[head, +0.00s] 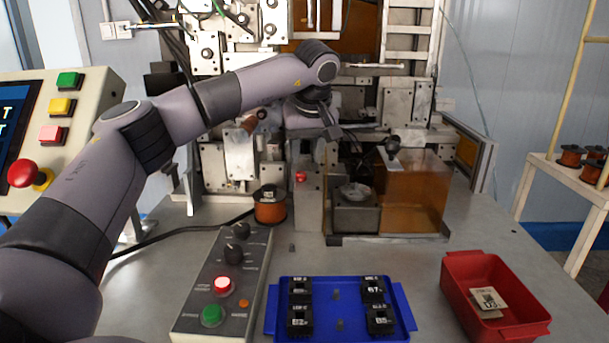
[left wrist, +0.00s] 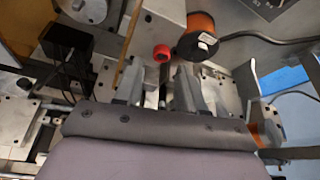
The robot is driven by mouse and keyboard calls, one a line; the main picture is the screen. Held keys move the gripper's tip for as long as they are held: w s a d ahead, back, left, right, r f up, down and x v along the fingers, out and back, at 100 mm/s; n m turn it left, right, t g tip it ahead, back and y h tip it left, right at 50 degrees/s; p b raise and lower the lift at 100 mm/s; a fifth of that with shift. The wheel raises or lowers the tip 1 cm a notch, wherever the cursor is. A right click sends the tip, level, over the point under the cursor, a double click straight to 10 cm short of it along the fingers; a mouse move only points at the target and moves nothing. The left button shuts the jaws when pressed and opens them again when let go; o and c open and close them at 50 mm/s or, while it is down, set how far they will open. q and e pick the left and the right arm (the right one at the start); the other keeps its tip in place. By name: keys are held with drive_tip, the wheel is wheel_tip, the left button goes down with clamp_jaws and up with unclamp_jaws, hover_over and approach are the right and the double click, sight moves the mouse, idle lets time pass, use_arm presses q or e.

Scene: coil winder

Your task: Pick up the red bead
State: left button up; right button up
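The red bead (head: 301,177) is small and round, at the front of the winder beside a grey metal block. In the left wrist view the bead (left wrist: 161,53) appears just beyond the fingertips, between their lines, and apart from them. My left gripper (head: 332,128) is above and to the right of the bead in the head view. In the left wrist view its two fingers (left wrist: 160,75) are spread, with nothing held between them. My right gripper is not in view.
A copper wire spool (head: 269,206) stands left of the bead and is close to it in the wrist view (left wrist: 197,38). An amber block (head: 412,195) stands to the right. In front are a control box (head: 205,290), a blue tray (head: 340,300) and a red bin (head: 470,270).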

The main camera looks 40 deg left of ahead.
sight(302, 174)
use_arm(q)
drive_tip(key=x, duration=0.5)
drive_tip(key=shift+a+f+p, duration=0.2)
drive_tip(key=shift+a+p, duration=0.1)
drive_tip(key=shift+c, duration=0.4)
clamp_jaws()
drive_tip(key=shift+r, duration=0.2)
wheel_tip(302, 174, up, 20)
drive_tip(key=p, duration=0.2)
drive_tip(key=shift+p, duration=0.35)
drive_tip(key=shift+f, duration=0.15)
